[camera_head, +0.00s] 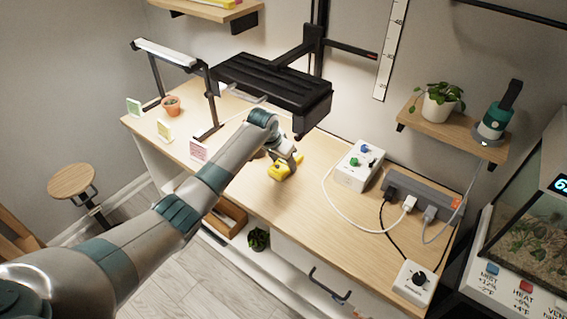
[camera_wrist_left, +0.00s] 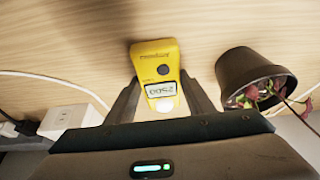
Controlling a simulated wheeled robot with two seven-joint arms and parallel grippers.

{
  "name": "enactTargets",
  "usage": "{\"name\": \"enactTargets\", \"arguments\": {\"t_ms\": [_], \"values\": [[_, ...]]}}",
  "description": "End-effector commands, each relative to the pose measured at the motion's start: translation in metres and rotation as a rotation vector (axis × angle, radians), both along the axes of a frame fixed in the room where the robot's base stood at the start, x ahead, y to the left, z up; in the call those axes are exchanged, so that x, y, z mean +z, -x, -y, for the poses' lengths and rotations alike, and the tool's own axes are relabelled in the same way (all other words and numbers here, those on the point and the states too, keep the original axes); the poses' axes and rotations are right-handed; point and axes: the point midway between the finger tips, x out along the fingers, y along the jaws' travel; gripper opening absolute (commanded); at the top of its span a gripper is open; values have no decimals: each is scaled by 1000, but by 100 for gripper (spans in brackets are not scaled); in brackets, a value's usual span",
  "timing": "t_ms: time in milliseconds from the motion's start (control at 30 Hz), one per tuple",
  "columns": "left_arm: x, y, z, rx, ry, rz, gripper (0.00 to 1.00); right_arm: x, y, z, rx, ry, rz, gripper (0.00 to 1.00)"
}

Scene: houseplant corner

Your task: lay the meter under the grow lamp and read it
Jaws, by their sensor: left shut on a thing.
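The yellow meter (camera_head: 280,171) is at the front middle of the wooden table, in my left gripper (camera_head: 285,160). In the left wrist view the meter (camera_wrist_left: 155,62) lies between the two fingers (camera_wrist_left: 161,100), which are shut on it. Its display shows digits, inverted and too small to read surely. The black grow lamp (camera_head: 272,80) hangs over the table, behind and slightly left of the gripper. Whether the meter touches the wood I cannot tell. My right gripper is not in view.
A dark pot (camera_wrist_left: 243,72) with a reddish plant stands close beside the meter in the left wrist view. A white bar lamp (camera_head: 164,52) stands at left.

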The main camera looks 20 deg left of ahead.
Motion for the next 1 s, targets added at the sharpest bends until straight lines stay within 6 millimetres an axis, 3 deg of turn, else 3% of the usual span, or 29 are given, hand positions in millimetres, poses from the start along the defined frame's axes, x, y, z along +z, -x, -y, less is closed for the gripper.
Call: {"name": "enactTargets", "arguments": {"t_ms": [400,433,500,1000], "values": [[-3,0,0,0,0,0,22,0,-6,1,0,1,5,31],[-3,0,0,0,0,0,55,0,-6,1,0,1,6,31],[-3,0,0,0,0,0,67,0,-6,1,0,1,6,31],[3,1,0,-1,0,1,67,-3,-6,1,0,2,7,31]]}}
